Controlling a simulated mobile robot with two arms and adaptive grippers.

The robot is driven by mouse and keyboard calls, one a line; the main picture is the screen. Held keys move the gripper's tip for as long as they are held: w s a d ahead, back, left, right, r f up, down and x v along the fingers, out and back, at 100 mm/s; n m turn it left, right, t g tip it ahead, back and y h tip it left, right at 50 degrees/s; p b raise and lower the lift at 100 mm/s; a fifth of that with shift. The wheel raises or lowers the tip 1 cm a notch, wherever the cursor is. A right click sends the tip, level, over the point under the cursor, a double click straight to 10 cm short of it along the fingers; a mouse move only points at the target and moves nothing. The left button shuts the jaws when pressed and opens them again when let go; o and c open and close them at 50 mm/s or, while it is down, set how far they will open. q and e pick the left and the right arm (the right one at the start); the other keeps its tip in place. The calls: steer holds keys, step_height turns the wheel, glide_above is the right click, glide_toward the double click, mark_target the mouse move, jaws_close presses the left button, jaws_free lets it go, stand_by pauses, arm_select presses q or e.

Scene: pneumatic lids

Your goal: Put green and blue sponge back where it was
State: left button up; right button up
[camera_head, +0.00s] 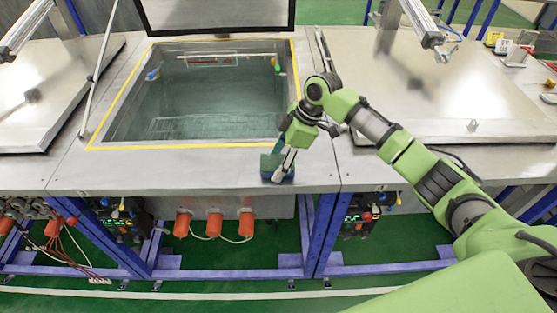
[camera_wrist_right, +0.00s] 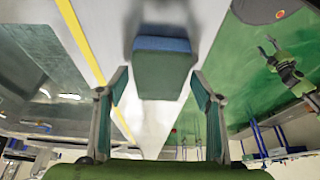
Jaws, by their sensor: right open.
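The green and blue sponge (camera_wrist_right: 163,75) lies on the metal worktop (camera_wrist_right: 110,25), with its green side towards the camera and a blue edge beyond. My right gripper (camera_head: 280,168) is low over the worktop, beside the front right corner of the open basin. Its two teal-padded fingers are spread, one on each side of the sponge in the wrist view, with a gap on both sides. In the head view the gripper covers much of this spot, and I cannot clearly tell sponge from finger pads. My left gripper is not in view.
The open basin (camera_head: 122,110) has a yellow-taped rim and a wire rack inside. Its raised lid (camera_head: 215,12) stands behind. Closed metal lids are on the left (camera_head: 45,95) and right (camera_head: 440,90). The front strip of worktop left of my gripper is clear.

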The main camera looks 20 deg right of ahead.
steer(key=b+v, duration=0.2)
steer(key=v, duration=1)
steer(key=shift+r, duration=0.1)
